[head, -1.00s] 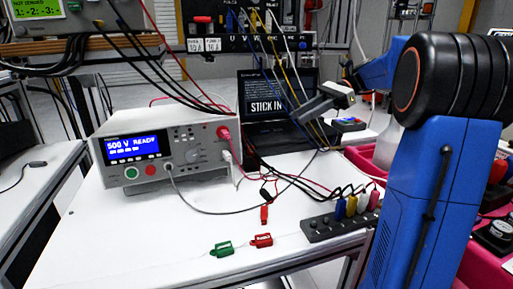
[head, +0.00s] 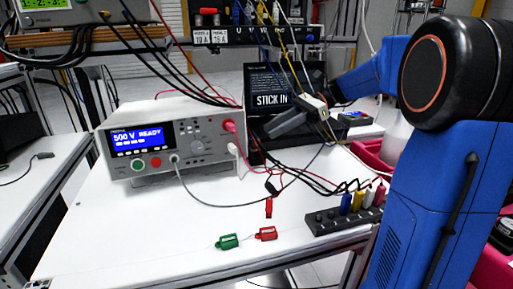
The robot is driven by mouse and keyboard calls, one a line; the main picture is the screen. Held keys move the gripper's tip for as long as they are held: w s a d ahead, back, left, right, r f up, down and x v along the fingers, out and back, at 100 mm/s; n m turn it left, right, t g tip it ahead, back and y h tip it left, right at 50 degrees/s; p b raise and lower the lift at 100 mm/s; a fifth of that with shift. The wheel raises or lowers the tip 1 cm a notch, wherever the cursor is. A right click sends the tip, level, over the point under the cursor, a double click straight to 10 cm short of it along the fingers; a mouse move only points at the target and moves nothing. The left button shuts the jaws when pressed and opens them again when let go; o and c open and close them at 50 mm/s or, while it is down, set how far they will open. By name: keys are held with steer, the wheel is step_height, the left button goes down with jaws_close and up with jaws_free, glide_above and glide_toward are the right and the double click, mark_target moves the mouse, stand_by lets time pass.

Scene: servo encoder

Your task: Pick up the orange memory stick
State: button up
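I cannot make out an orange memory stick for certain in the head view. A dark laptop (head: 262,79) stands at the back of the white bench, with "STICK IN" on its screen. My gripper (head: 284,124) is in front of the laptop's lower right part, above its keyboard area, and hides some of it. Its grey fingers point left and down. The view is too small to show a gap between them or anything held. A small red-orange piece (head: 268,208) lies on the bench below a black clip.
A white tester (head: 170,140) reading "500 V READY" stands left on the bench (head: 110,225). Several cables hang across the laptop and my gripper. Green (head: 228,241) and red (head: 266,234) tagged pieces lie near the front edge. A black terminal strip (head: 340,220) with coloured plugs is at right.

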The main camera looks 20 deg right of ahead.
mark_target(257, 140)
steer(key=x, duration=0.5)
steer(key=shift+s+f, duration=0.15)
jaws_close()
